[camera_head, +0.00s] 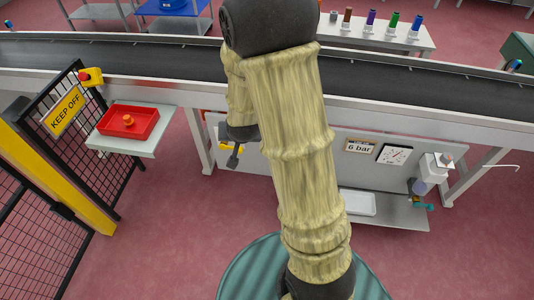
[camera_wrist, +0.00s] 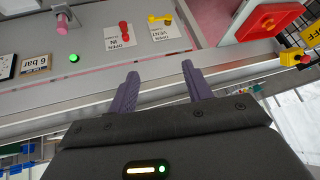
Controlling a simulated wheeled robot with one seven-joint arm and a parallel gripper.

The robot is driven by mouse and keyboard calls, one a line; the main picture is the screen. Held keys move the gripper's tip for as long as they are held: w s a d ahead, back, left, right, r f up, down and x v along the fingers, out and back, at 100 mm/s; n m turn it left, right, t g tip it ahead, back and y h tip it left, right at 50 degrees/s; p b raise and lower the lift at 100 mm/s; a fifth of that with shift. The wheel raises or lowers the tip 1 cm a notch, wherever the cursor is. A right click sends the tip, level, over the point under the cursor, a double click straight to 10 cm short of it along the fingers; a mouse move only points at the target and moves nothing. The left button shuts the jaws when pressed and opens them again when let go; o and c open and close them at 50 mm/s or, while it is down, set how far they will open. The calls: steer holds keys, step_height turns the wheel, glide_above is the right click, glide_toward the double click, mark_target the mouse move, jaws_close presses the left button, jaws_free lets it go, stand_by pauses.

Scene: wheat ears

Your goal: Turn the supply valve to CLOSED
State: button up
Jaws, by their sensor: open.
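The wrist view shows a pale panel upside down. A red valve handle (camera_wrist: 124,30) sits on a label that seems to read OPEN and IN; no CLOSED word is readable. To its right a yellow handle (camera_wrist: 160,19) is on a label reading OPEN and VENT. My gripper (camera_wrist: 160,70) is open and empty, its two fingers apart and below both handles in that picture, touching neither. In the head view my gripper (camera_head: 234,158) is partly seen beside the yellow handle (camera_head: 223,147), left of my arm. My arm hides the red handle there.
A green light (camera_wrist: 74,58), a 6 bar sign (camera_head: 359,147) and a gauge (camera_head: 393,155) are on the panel. A conveyor (camera_head: 420,85) runs above it. A red tray (camera_head: 108,127) on a side shelf and a black fence (camera_head: 105,160) stand left. Floor right is clear.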

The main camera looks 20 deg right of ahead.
steer(key=w+d+f+m+t+h+b, duration=0.1)
steer(key=w+d+f+t+h+b, duration=0.1)
steer(key=f+b, duration=0.6)
steer(key=w+d+f+m+t+h+b, duration=0.2)
steer(key=f+b, duration=0.6)
steer(key=f, duration=0.9)
steer(key=w+d+f+m+t+h+b, duration=0.2)
steer(key=d+f+h+b, duration=0.3)
steer(key=f+b, duration=0.3)
step_height(320, 180, down, 5)
steer(key=shift+w+d+r+t, duration=0.1)
steer(key=shift+w+d+t, duration=0.1)
steer(key=shift+w+t, duration=0.65)
steer(key=shift+s, duration=0.1)
steer(key=b+x, duration=0.4)
steer(key=x, duration=1.3)
steer(key=shift+w+d, duration=0.25)
steer(key=shift+a, duration=0.15)
